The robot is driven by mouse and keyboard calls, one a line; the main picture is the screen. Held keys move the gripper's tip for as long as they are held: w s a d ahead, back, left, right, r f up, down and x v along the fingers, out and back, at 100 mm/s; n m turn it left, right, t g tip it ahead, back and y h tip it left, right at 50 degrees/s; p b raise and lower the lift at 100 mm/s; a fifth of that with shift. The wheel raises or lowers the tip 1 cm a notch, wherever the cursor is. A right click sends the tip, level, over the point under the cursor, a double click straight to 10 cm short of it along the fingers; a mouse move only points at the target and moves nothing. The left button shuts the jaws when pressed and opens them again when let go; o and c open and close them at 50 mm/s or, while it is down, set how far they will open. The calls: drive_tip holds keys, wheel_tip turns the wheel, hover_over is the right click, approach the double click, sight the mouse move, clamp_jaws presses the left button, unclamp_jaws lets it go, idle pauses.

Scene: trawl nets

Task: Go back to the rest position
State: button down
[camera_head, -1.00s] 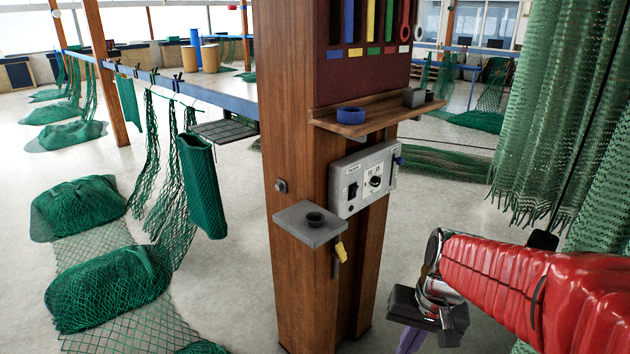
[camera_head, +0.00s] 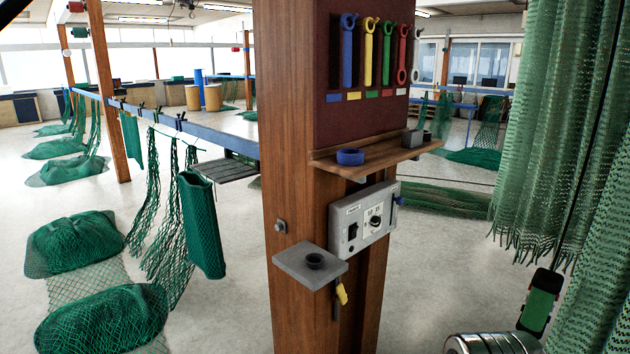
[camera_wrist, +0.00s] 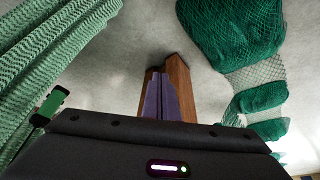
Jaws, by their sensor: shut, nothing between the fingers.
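My gripper (camera_wrist: 162,98) shows in the wrist view as two purple fingers pressed together, with nothing between them. It hangs over the pale floor, in line with the foot of the wooden post (camera_wrist: 178,75). The wrist's dark housing fills the bottom of that view. In the head view the fingers are out of the picture.
Green nets (camera_head: 560,130) hang at right near a green-and-black device (camera_head: 540,301). Net heaps (camera_head: 105,320) lie at left.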

drive_tip(key=r, duration=0.1)
drive_tip(key=r+t, duration=0.1)
drive_tip(key=a+r, duration=0.1)
drive_tip(key=shift+s+a+r, duration=0.1)
drive_tip(key=shift+s+r, duration=0.1)
drive_tip(key=shift+s, duration=0.2)
idle(0.4)
